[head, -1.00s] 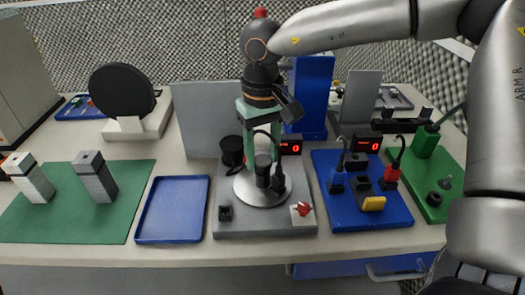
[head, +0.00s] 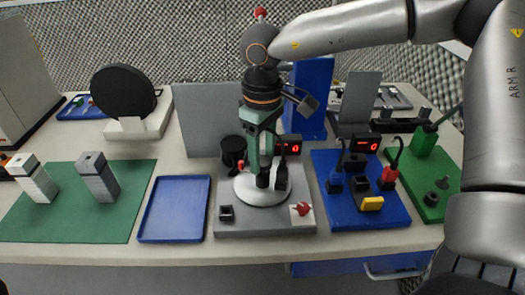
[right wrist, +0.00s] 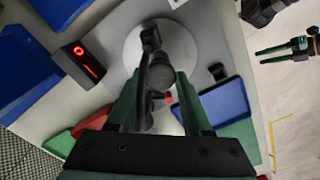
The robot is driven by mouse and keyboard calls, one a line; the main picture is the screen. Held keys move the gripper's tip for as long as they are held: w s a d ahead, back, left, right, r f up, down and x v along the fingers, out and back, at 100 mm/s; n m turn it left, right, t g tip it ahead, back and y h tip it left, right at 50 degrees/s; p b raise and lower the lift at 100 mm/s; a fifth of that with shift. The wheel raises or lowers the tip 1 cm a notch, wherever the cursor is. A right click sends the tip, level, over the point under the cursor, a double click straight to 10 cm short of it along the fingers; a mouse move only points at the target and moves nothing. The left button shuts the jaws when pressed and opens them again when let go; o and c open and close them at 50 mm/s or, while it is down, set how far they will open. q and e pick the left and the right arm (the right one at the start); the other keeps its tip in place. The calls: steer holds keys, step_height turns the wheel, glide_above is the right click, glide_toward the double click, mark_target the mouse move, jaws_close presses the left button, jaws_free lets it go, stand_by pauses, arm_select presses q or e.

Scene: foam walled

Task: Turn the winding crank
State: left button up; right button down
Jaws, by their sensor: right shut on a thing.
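The winding crank stands on a pale round disc (head: 252,196) on a grey board (head: 230,218); the disc also shows in the right wrist view (right wrist: 186,45). Its dark crank parts show in the right wrist view (right wrist: 150,42). My right gripper (head: 266,172) points down over the disc, shut on the dark crank handle (right wrist: 160,75), which sits between its green fingers. The fingers partly hide the crank in the head view. My left gripper (right wrist: 272,55) shows at the right edge of the right wrist view, its fingers apart and empty, away from the crank.
A red display (head: 289,146) and a black spool (head: 233,150) stand behind the disc. A red knob (head: 302,209) is at the board's front right. A blue tray (head: 174,208) lies left, and a blue board (head: 350,212) with plugs lies right.

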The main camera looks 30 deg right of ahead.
steer(key=shift+r+n, duration=0.1)
steer(key=shift+n, duration=0.4)
steer(key=shift+n+p, duration=0.7)
steer(key=shift+p, duration=0.05)
arm_select(q)
steer(key=shift+s+a+r, duration=0.35)
steer(key=shift+a+r, duration=0.1)
steer(key=shift+a, duration=0.25)
steer(key=shift+a, duration=0.1)
arm_select(e)
steer(key=shift+n, duration=0.3)
steer(key=shift+c, duration=1.7)
jaws_free()
arm_select(q)
steer(key=shift+d, duration=0.2)
